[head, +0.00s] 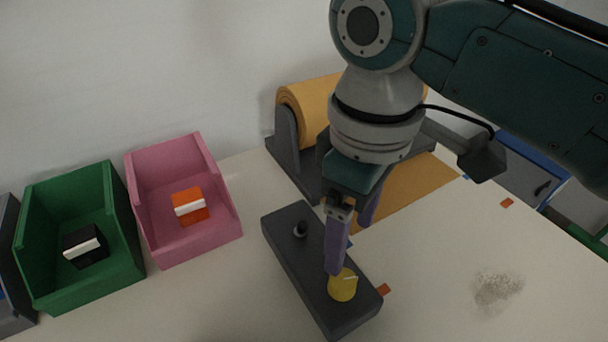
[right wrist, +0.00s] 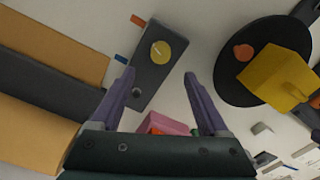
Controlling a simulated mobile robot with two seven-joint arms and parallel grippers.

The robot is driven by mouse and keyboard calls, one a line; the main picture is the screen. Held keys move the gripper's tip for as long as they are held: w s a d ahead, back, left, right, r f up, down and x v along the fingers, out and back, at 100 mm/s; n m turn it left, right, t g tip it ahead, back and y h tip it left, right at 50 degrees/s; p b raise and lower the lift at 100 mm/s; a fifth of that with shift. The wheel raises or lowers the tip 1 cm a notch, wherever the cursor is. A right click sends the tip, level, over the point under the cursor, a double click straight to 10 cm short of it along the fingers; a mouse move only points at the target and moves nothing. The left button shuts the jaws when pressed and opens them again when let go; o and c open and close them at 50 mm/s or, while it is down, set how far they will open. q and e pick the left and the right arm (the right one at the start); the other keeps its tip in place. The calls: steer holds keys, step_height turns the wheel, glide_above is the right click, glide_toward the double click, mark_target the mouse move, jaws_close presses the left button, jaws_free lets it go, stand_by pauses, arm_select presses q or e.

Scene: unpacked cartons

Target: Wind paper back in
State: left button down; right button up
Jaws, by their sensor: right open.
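The brown paper roll (head: 302,112) lies in a dark stand (head: 284,152) at the back, partly hidden by my right arm. A flat strip of its paper (head: 415,188) lies on the table in front of the stand. A dark control box (head: 298,262) stands nearer, with a yellow knob (head: 343,287) and a small black knob (head: 300,230). The yellow knob with its pale mark also shows in the right wrist view (right wrist: 160,53). My right gripper (head: 351,246) is open and empty, pointing down over the box near the yellow knob. My left gripper is not in view.
A pink bin (head: 180,240) and a green bin (head: 95,285) stand to the left, each with a small block inside. Orange tape (head: 383,290) lies beside the box.

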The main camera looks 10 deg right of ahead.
mark_target(343, 279)
step_height(343, 279, down, 10)
steer(key=b, duration=0.2)
steer(key=shift+r+b, duration=0.15)
steer(key=shift+b, duration=0.2)
steer(key=c, duration=0.8)
jaws_close()
